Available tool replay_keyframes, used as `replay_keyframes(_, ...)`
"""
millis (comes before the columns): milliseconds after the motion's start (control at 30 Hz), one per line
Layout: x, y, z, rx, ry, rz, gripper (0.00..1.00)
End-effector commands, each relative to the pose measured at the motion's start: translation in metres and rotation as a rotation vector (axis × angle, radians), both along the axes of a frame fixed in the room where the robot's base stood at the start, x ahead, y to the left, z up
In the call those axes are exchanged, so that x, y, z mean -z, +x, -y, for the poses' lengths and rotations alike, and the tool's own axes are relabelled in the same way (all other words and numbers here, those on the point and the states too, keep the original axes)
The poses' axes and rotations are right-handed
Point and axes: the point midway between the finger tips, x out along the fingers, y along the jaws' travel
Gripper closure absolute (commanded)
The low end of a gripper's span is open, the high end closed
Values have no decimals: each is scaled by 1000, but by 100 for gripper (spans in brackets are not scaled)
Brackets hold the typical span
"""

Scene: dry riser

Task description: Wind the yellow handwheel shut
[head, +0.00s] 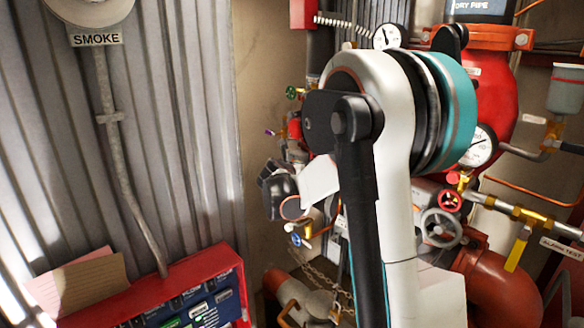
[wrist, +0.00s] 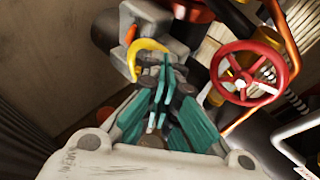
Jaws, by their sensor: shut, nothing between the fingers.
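The yellow handwheel (wrist: 152,46) shows in the wrist view as a curved yellow rim, just beyond my fingertips. Part of it is hidden behind my fingers, and I cannot tell whether they touch it. My gripper (wrist: 165,64) has teal fingers, closed together with nothing between them, pointing up the picture at the rim. In the head view I cannot make out the yellow handwheel, as my arm stands across the middle of the pipework.
A red handwheel (wrist: 250,73) stands right of my fingers. A grey handwheel (head: 441,228), a pressure gauge (head: 478,147) and a yellow lever (head: 518,249) sit right of my arm. A red panel (head: 190,284) is at lower left. Pipes crowd the space around my gripper.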

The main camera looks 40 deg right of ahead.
Motion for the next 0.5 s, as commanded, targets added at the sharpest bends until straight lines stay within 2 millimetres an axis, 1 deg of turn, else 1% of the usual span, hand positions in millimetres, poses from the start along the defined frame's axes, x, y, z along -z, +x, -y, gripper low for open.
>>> replay_keyframes(33, 9, -5, 1, 0, 1, 1, 100)
replay_keyframes(167, 22, -12, 1, 0, 1, 1, 100)
replay_keyframes(267, 33, -14, 1, 0, 1, 1, 100)
replay_keyframes(367, 43, -12, 1, -1, 1, 1, 100)
replay_keyframes(500, 55, -3, 0, -1, 0, 0, 100)
